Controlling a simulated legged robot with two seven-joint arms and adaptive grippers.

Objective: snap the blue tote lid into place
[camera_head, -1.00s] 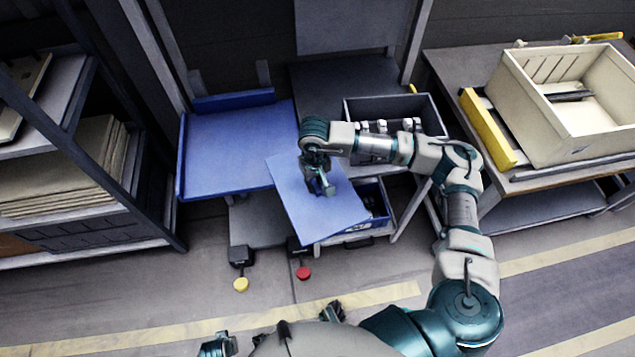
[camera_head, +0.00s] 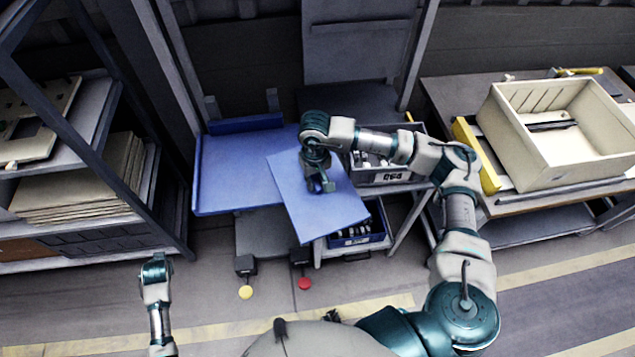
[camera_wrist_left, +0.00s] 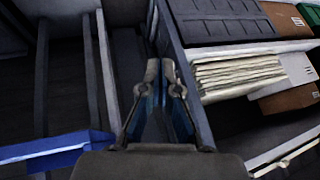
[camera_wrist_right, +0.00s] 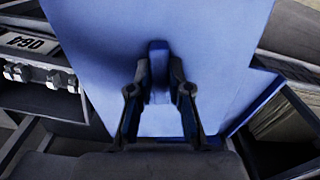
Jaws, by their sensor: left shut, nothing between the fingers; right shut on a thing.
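A flat blue lid (camera_head: 333,211) hangs tilted below my right gripper (camera_head: 321,186) in the head view. That gripper is shut on a small raised blue handle on the lid; the handle and the lid (camera_wrist_right: 200,40) fill the middle of the right wrist view, between the fingers (camera_wrist_right: 159,90). Below the lid, a blue tote (camera_head: 365,236) with parts inside is partly covered by it. My left gripper (camera_head: 156,270) is at the lower left, far from the lid. In the left wrist view its fingers (camera_wrist_left: 163,75) are close together and empty.
A blue tray-like surface (camera_head: 235,175) lies left of the lid. A grey bin (camera_head: 385,178) with parts stands behind. A beige crate (camera_head: 560,165) is on the right table. A shelf with cardboard (camera_head: 80,185) stands left. Yellow (camera_head: 245,292) and red (camera_head: 304,283) buttons are near the floor.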

